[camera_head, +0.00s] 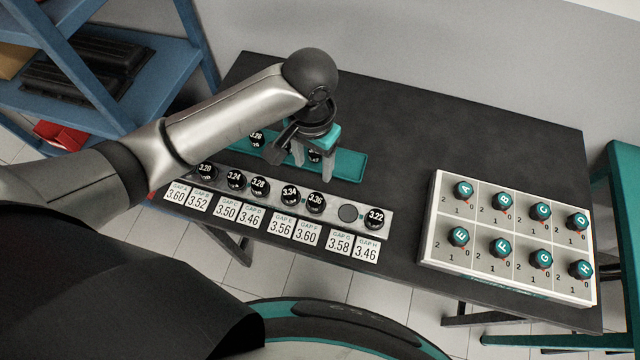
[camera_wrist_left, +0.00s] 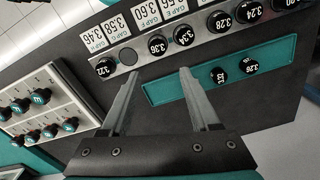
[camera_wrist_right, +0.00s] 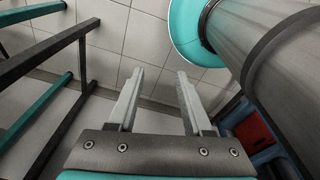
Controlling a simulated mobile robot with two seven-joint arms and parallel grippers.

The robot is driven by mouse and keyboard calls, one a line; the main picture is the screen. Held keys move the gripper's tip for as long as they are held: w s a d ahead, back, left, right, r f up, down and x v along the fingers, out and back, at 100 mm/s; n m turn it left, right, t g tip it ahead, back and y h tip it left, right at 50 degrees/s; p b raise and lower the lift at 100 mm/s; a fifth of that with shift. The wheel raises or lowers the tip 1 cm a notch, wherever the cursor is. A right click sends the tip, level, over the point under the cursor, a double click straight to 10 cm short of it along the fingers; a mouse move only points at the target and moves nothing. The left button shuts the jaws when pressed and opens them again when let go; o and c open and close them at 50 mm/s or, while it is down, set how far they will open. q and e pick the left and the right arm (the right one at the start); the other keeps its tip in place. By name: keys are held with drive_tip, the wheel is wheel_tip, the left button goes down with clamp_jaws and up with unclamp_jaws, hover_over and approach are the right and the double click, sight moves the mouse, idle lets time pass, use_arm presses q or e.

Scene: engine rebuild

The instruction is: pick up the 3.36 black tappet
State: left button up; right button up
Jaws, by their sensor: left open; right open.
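The black 3.36 tappet (camera_head: 316,203) sits in the grey strip, between the 3.34 tappet (camera_head: 290,195) and an empty round seat (camera_head: 348,213). In the left wrist view the 3.36 tappet (camera_wrist_left: 157,45) is beyond the fingertips. My left gripper (camera_head: 314,166) is open and empty, pointing down over the teal tray (camera_head: 350,169), behind the strip. It also shows open in the left wrist view (camera_wrist_left: 159,76). Two tappets lie in the tray; one (camera_wrist_left: 249,66) has a label I cannot read surely. My right gripper (camera_wrist_right: 160,73) is open and empty, above the floor.
More tappets sit along the strip, with 3.22 (camera_head: 376,218) at its right end. White gap cards (camera_head: 281,227) lie in front. A white board with lettered teal knobs (camera_head: 428,242) is at right. The table (camera_head: 450,130) behind is clear. Blue shelving (camera_head: 190,75) stands at left.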

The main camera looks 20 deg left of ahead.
use_arm(q)
approach(316, 199)
drive_tip(key=shift+s+a+f+b, duration=0.15)
drive_tip(key=shift+s+a+b, duration=0.1)
drive_tip(key=shift+b, duration=0.15)
wheel_tip(316, 199, down, 4)
drive_tip(key=shift+w+r, duration=0.15)
drive_tip(key=shift+r, duration=0.05)
drive_tip(key=shift+f, duration=0.4)
drive_tip(key=f, duration=0.2)
drive_tip(key=f+b, duration=0.1)
drive_tip(key=f, duration=0.1)
drive_tip(key=shift+w+d+f, duration=0.1)
drive_tip(key=shift+d+f, duration=0.1)
drive_tip(key=shift+f, duration=0.2)
use_arm(e)
drive_tip(key=s+f, duration=0.2)
drive_tip(key=s, duration=0.1)
drive_tip(key=shift+s+f+g, duration=0.1)
drive_tip(key=shift+f+g, duration=0.05)
drive_tip(key=shift+g, duration=0.15)
use_arm(q)
drive_tip(key=shift+c, duration=0.8)
clamp_jaws()
use_arm(e)
drive_tip(key=shift+s, duration=0.1)
